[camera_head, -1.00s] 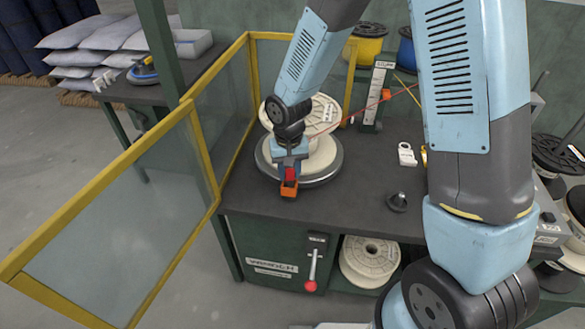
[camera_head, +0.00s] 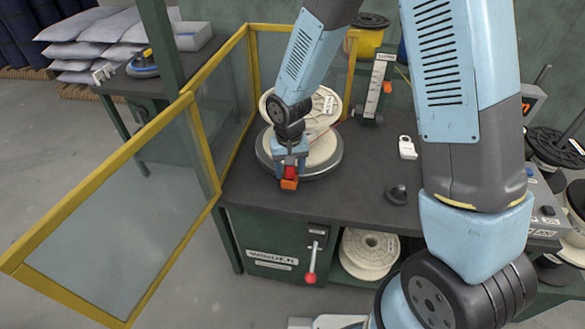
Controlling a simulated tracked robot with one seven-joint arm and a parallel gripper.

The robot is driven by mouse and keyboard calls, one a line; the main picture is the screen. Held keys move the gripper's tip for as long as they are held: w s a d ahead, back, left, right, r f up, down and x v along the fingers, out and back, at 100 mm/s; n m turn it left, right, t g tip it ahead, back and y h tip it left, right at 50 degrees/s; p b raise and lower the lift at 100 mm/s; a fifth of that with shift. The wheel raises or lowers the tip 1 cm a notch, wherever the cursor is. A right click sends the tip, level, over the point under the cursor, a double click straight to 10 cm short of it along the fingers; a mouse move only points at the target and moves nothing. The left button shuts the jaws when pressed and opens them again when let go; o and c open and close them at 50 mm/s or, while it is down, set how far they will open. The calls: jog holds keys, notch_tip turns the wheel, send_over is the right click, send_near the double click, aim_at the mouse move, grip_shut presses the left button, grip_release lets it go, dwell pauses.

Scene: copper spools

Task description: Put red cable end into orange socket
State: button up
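The red cable end (camera_head: 290,172) shows as a small red block at the tip of my gripper (camera_head: 290,167), which appears shut on it. The orange socket (camera_head: 289,184) is directly below the red block, at the front edge of a round grey turntable (camera_head: 327,167). The two look touching or nearly so from here; I cannot tell whether the red end is inside the socket. The gripper points down, and its fingers partly hide the red end. A large pale spool (camera_head: 323,150) stands on the turntable behind the gripper.
A yellow-framed clear guard (camera_head: 214,135) stands left of the dark bench (camera_head: 340,207). A white tag (camera_head: 407,147) and a black knob (camera_head: 398,194) lie to the right. A red-knobbed lever (camera_head: 310,278) is on the bench front. My upper arm covers the right side.

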jog(key=shift+o, duration=0.3)
jog(key=shift+r, duration=0.1)
jog(key=shift+r, duration=0.2)
notch_tip(320, 180, up, 13)
dwell(0.3)
dwell(0.6)
